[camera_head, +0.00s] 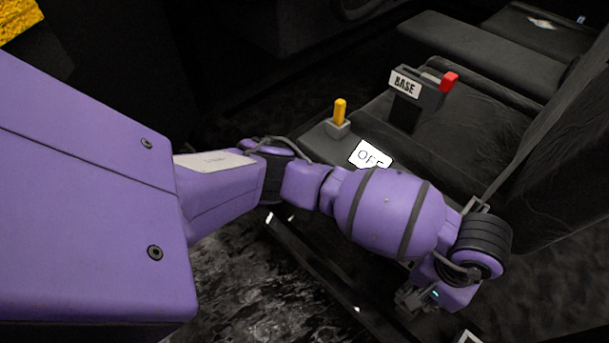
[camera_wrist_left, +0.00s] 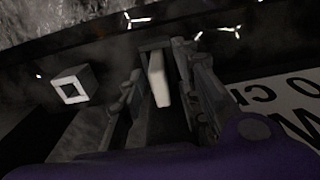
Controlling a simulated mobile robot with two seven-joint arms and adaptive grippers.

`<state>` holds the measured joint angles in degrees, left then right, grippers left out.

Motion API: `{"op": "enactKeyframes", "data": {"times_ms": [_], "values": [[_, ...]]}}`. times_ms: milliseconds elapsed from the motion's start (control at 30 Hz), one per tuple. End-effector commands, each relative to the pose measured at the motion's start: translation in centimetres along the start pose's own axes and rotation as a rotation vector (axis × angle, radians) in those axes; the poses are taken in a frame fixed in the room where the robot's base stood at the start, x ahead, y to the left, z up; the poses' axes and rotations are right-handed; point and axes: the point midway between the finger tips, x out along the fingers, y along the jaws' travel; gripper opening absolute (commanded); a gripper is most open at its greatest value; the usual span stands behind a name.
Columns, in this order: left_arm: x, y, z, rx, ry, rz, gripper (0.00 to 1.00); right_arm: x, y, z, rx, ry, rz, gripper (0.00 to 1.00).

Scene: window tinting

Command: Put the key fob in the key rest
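My left gripper (camera_head: 418,298) hangs at the lower right of the head view, low over the dark ledge. In the left wrist view the left gripper (camera_wrist_left: 165,85) has its two fingers apart. A pale upright bar (camera_wrist_left: 159,80), possibly the key fob, stands between them with dark gaps on both sides. I cannot tell whether either finger touches it. A grey block with a pale square rim and dark opening (camera_wrist_left: 70,86), possibly the key rest, lies to the left in the wrist view. My right gripper is not in view.
A yellow peg stands in a grey block (camera_head: 339,119) beside a white OFF card (camera_head: 369,154). A dark holder labelled BASE (camera_head: 405,83) has a red tab (camera_head: 449,82) and stands on the black seat. A lettered white card (camera_wrist_left: 285,100) lies right in the wrist view.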

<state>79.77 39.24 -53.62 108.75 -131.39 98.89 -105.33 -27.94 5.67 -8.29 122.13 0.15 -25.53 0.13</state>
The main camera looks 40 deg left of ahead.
Motion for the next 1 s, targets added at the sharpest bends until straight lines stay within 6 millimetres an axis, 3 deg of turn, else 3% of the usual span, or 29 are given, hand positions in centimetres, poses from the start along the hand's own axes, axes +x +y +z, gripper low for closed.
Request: {"op": "enactKeyframes", "data": {"times_ms": [100,233,500,700,1000], "values": [[0.3,-0.1,0.2,0.000,-0.007,-0.006,0.31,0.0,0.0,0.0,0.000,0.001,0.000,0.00],[-1.1,-0.1,0.1,0.000,-0.004,-0.006,0.31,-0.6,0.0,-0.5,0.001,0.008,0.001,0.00],[-7.3,0.0,-0.2,0.002,0.005,-0.002,0.31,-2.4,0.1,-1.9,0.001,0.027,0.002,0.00],[-10.9,0.0,-0.1,0.001,0.003,-0.003,0.31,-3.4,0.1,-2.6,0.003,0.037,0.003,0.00],[-12.6,0.0,0.0,0.001,-0.002,-0.001,0.31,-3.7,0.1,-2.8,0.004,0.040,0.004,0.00]]}}
